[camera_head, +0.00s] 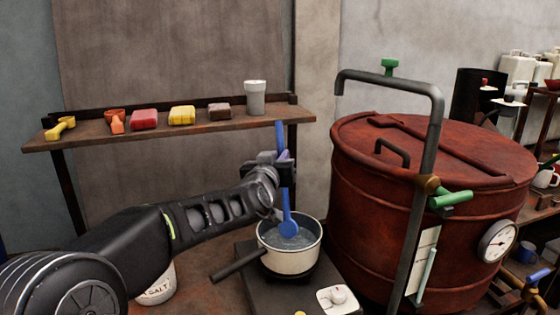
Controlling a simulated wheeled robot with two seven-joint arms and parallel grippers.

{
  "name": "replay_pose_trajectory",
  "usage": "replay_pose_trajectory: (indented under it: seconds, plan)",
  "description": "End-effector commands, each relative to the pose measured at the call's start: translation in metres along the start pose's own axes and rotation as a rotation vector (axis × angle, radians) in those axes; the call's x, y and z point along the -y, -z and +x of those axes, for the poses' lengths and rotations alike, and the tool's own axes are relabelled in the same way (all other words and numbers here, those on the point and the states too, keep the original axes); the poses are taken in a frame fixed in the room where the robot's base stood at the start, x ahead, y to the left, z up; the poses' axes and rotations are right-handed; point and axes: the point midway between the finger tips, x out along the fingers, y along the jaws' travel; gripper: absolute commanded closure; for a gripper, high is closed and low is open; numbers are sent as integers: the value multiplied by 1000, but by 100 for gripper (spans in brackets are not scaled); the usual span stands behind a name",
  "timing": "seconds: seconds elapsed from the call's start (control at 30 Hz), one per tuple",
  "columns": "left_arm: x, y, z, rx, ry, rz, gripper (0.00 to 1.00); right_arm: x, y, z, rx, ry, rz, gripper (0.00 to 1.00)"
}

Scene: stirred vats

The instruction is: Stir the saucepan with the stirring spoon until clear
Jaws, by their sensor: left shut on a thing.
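The saucepan (291,262) is cream-coloured with a dark rim and a dark handle pointing to the lower left. It stands on a dark hob plate and holds a bluish-grey liquid. The stirring spoon (288,229) is blue and nearly upright, with its bowl at the liquid inside the pan. My left gripper (286,172) is shut on the spoon's handle above the pan. The handle's upper end sticks up past the gripper. My right gripper is not in view.
A large red vat (380,215) with a grey pipe (432,140) stands close to the right of the pan. A shelf (85,136) behind holds several small items and a grey cup (255,100). A salt container (158,288) sits below my left arm. A white switch plate (338,299) lies in front.

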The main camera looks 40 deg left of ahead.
Motion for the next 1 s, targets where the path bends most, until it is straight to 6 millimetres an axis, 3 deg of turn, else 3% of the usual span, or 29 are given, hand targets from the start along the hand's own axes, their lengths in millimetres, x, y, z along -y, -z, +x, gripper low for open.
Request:
replay_pose_trajectory:
  seconds: [0.5, 1.0]
  plan:
    - [-1, 47, 9, -1, 0, 0, 100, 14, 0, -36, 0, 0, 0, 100]
    - [0, 50, 10, -1, 0, 0, 100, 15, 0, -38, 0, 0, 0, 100]
